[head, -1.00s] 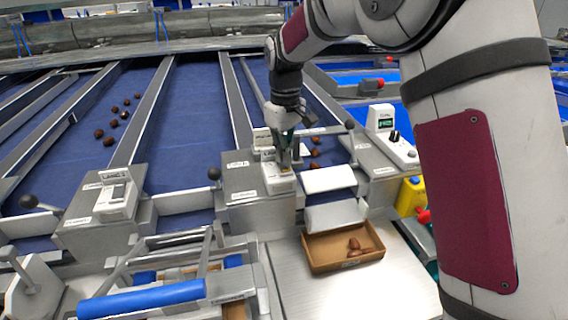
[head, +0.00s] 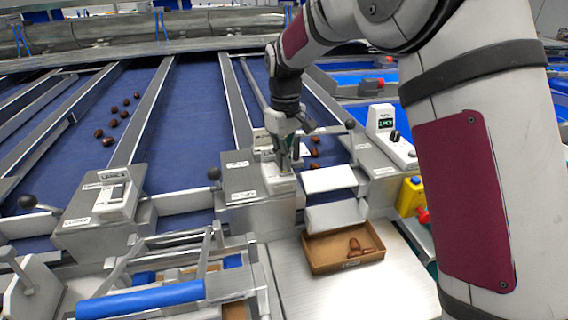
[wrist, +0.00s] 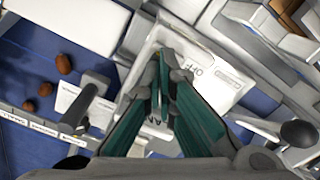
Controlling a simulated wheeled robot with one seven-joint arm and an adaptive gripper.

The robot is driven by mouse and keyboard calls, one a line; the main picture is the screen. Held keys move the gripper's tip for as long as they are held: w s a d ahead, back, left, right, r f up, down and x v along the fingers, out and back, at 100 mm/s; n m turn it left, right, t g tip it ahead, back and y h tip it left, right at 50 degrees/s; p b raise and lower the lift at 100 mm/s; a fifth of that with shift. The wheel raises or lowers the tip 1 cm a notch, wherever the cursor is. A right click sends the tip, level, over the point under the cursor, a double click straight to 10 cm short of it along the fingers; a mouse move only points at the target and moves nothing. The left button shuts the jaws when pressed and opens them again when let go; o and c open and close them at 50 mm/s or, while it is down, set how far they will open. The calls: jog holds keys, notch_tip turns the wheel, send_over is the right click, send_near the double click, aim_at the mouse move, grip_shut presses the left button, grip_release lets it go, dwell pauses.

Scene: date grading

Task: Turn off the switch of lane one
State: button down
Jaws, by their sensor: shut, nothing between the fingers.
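A white switch box (head: 281,181) sits on the metal divider beside the middle lane in the head view. It also shows in the wrist view (wrist: 225,82), with an OFF marking near the fingertips. My gripper (head: 283,166) is over this box, fingers pointing down. Its closed fingers (wrist: 166,72) reach the box face in the wrist view and hide most of the switch lever. Nothing shows between them. I cannot tell whether they touch the lever or which way it is set. A second switch box (head: 116,196) stands on the divider to the left, untouched.
Dates (head: 112,122) lie on the blue left lane, and several lie near my gripper. A cardboard box (head: 318,262) with dates stands on the metal table. A white device with a display (head: 381,120) is on the right. Black-knobbed levers (head: 214,174) stick up near the switch boxes.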

jog(key=shift+f, duration=0.15)
jog(key=shift+r, duration=3.5)
jog(key=s+d+r+m+t, duration=0.1)
jog(key=s+d+r+m, duration=0.1)
jog(key=s+d+r, duration=0.45)
jog(key=s+d+r+m+t, duration=0.2)
jog(key=s+d+r, duration=0.2)
jog(key=s, duration=0.5)
jog(key=s+d+f+m+t, duration=0.1)
jog(key=s+d+m, duration=0.1)
jog(key=s, duration=0.6)
jog(key=s+d+f+m+t, duration=0.1)
jog(key=s+d+f+m, duration=0.1)
jog(key=s, duration=0.7)
jog(key=shift+d+f, duration=0.25)
jog(key=shift+d, duration=0.3)
